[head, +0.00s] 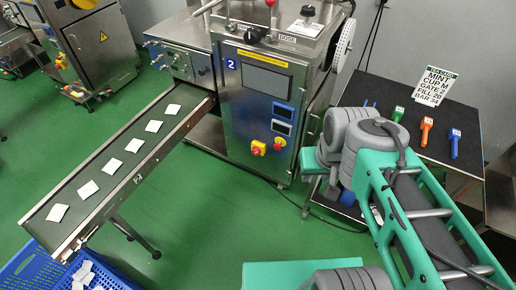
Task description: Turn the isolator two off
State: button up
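The packing machine (240,100) has a blue label with the number 2 (231,64) on its front. Low on that front is a red switch on a yellow plate (258,148), which looks like a rotary isolator. Just right of it is a second red and yellow control (280,142), perhaps a stop button. Both are too small to read a knob position or markings. My teal and grey arm is at the right, apart from both controls in the picture. My gripper's fingers cannot be made out.
A conveyor (125,165) carrying several white teabags runs down left to a blue crate (30,272). A dark table (385,90) at right holds coloured tools, including an orange one (426,130), and a sign (435,87). Green floor (235,215) before the machine is clear.

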aim_at(256, 150)
jog(key=k, duration=1)
jog(key=u, duration=1.35)
jog(key=i, duration=1.25)
jog(key=z, duration=0.55)
jog(key=i, duration=0.45)
jog(key=z, duration=0.05)
